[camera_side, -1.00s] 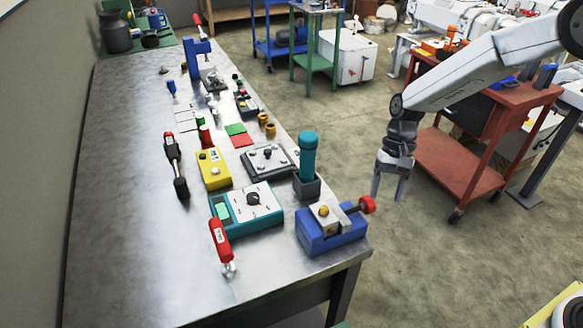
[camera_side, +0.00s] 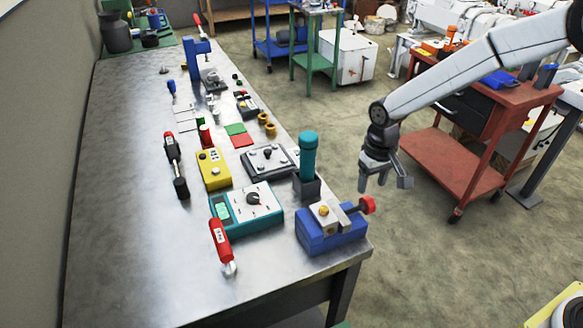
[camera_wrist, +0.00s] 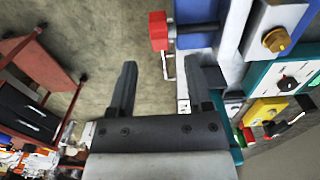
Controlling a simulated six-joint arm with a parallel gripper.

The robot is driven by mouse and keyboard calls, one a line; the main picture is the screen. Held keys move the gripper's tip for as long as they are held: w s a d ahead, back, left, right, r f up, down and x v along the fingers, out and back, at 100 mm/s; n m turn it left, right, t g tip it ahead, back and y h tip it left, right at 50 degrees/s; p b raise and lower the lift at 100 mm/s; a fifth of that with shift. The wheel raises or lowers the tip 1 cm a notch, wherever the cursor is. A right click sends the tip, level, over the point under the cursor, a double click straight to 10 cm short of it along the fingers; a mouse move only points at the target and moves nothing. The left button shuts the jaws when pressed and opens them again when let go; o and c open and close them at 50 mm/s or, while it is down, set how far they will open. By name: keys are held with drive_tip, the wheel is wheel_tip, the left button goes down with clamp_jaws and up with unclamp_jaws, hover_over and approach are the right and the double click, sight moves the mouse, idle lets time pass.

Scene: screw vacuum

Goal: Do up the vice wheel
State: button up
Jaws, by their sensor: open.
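The blue vice (camera_side: 332,232) stands at the front right corner of the metal bench, with a grey jaw block and a brass-coloured knob on top. Its red wheel (camera_side: 367,205) sits at the end of a dark screw that sticks out past the bench's right edge. My gripper (camera_side: 383,188) is open and empty, in the air just above and slightly right of the wheel, not touching it. In the wrist view the red wheel (camera_wrist: 158,31) shows ahead of the open fingers (camera_wrist: 160,85), near the top middle, with the vice to its right.
A teal cylinder in a dark holder (camera_side: 308,160) stands upright just behind the vice. A teal meter box (camera_side: 247,208) and a red-handled tool (camera_side: 221,245) lie to its left. A red cart (camera_side: 450,165) stands behind my arm.

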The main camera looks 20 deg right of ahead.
sight(369, 198)
drive_tip(key=shift+f, duration=2.9)
clamp_jaws()
